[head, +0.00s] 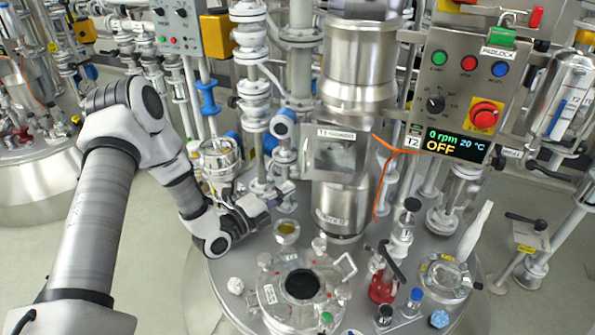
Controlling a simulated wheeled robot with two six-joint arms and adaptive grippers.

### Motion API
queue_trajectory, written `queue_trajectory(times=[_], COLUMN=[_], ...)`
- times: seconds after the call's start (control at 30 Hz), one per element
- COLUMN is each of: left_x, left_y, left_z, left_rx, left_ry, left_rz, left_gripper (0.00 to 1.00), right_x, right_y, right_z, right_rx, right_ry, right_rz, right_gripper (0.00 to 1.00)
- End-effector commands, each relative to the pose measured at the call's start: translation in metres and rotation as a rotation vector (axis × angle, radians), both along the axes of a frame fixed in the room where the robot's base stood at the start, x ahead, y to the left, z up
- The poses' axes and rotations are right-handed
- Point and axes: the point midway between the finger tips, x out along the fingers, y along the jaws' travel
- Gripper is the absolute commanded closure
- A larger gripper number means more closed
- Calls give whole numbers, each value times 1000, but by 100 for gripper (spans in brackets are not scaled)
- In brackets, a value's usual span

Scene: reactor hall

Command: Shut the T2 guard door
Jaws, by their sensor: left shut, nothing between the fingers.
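A grey framed panel with a see-through window (335,158) stands in front of the steel stirrer column, with a small label strip along its top that is too small to read surely. It looks like the T2 guard door; how far it stands open I cannot tell. My left gripper (284,192) is shut and empty, low and just left of the panel, above the steel vessel top. Whether it touches the panel's edge is unclear. The T2 control box (462,95) hangs at right, its display reading 0 rpm, 20 °C, OFF. My right gripper is out of view.
An orange cable (380,185) hangs right of the column. Pipes and valves crowd the back. Floor shows at lower left.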

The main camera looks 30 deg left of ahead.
Motion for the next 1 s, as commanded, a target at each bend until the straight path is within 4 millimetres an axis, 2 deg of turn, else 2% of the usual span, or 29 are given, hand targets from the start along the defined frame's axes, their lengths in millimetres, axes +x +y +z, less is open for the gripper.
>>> queue_trajectory(times=[0.17,0.33,0.5,0.83,1.0], left_x=[38,64,75,77,97], left_y=[-14,-1,5,6,21], left_z=[3,6,6,5,3], left_rx=[5,1,-1,-1,1], left_ry=[-2,-1,0,-1,-4], left_rz=[-4,1,0,0,1], left_gripper=[100,100,100,100,100], right_x=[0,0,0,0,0], right_y=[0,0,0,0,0], right_z=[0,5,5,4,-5], right_rx=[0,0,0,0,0], right_ry=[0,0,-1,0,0], right_rz=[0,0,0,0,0], right_gripper=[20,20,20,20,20])
